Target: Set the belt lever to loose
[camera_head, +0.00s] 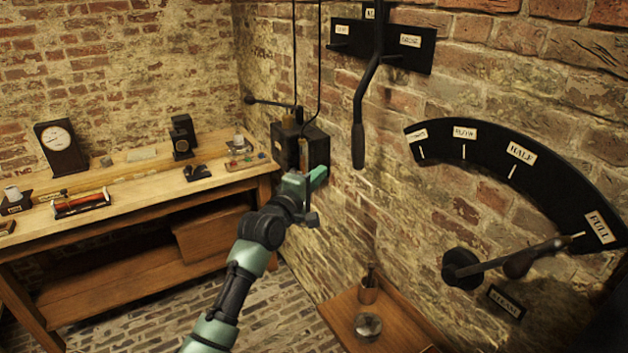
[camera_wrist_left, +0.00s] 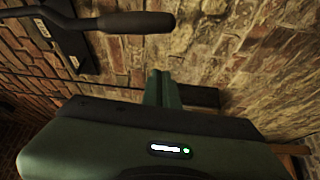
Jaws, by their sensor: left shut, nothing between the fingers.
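The belt lever (camera_head: 371,80) is a dark cranked bar hanging down in front of a black plate (camera_head: 426,52) on the right brick wall. Its thick grip (camera_head: 358,145) points down. The plate has small white labels left, centre and right; their words are too small to read surely. My left gripper (camera_head: 319,178) is shut and empty, below and left of the grip and apart from it. In the left wrist view the shut fingers (camera_wrist_left: 162,88) point to the wall, and the lever's grip (camera_wrist_left: 136,22) lies across the top, clear of them. My right gripper is out of view.
A black wall box (camera_head: 316,148) with cords above is close behind my left gripper. A dial (camera_head: 487,147) with a lever (camera_head: 515,262) near FULL is at right. A small wooden shelf (camera_head: 335,312) with a cup is below. A workbench (camera_head: 130,195) stands at left.

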